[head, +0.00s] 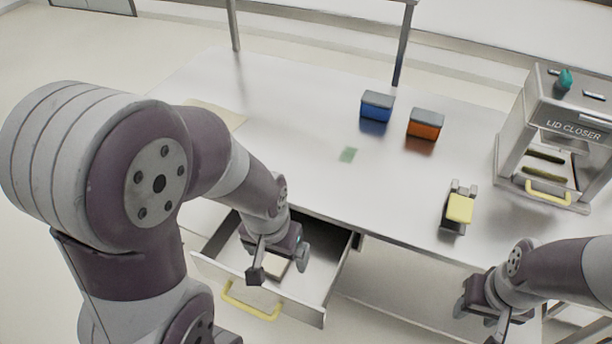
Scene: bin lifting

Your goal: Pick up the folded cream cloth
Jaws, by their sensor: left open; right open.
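The folded cream cloth (277,266) lies in the open drawer (318,290) under the table's front edge, partly hidden by my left gripper. My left gripper (278,262) is open, over the drawer and right above the cloth, with one finger on each side of it in the picture. I cannot tell whether the fingers touch the cloth. My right gripper (484,322) is open and empty at the lower right, in front of the table and away from the cloth; its fingertips are partly cut off by the frame's bottom edge.
The drawer has a yellow handle (249,302). On the table (290,130) stand a blue box (376,109), an orange box (425,126), a small yellow-topped device (459,209) and the lid closer (572,112). The table's left middle is mostly clear.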

